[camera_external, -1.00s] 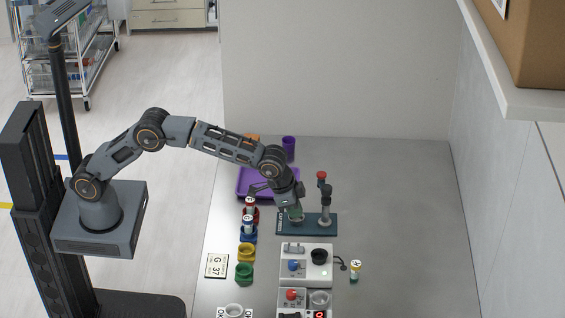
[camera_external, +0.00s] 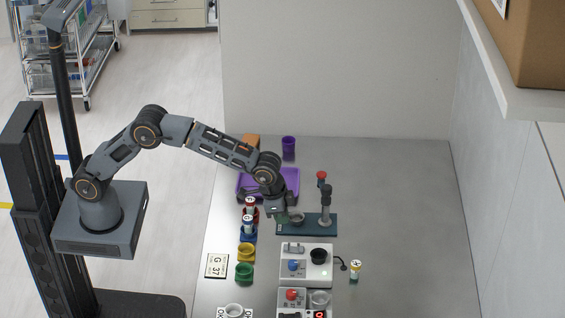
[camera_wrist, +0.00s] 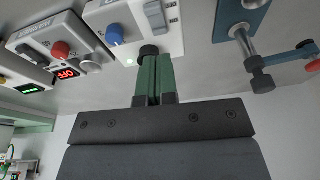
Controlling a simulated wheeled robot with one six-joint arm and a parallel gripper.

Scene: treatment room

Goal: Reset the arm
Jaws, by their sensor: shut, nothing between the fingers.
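My gripper (camera_external: 279,212) hangs at the end of my bent arm, above the left end of a dark teal base plate (camera_external: 318,229). In the wrist view its two green fingers (camera_wrist: 154,78) are closed together with nothing between them. A small round metal cup (camera_external: 297,218) on the plate is just right of the gripper. In the wrist view the fingers overlap a white device with a blue knob (camera_wrist: 115,34) and a black round part (camera_wrist: 149,50); whether they touch cannot be told there, but in the external view the gripper is apart from that device.
A post with a red knob (camera_external: 322,176) stands on the plate. A purple tray (camera_external: 292,178) lies behind the gripper. Red, blue (camera_external: 248,234), yellow (camera_external: 247,252) and green (camera_external: 244,272) holders line the left. A capped vial (camera_external: 355,270) stands right. The table's right side (camera_external: 410,220) is clear.

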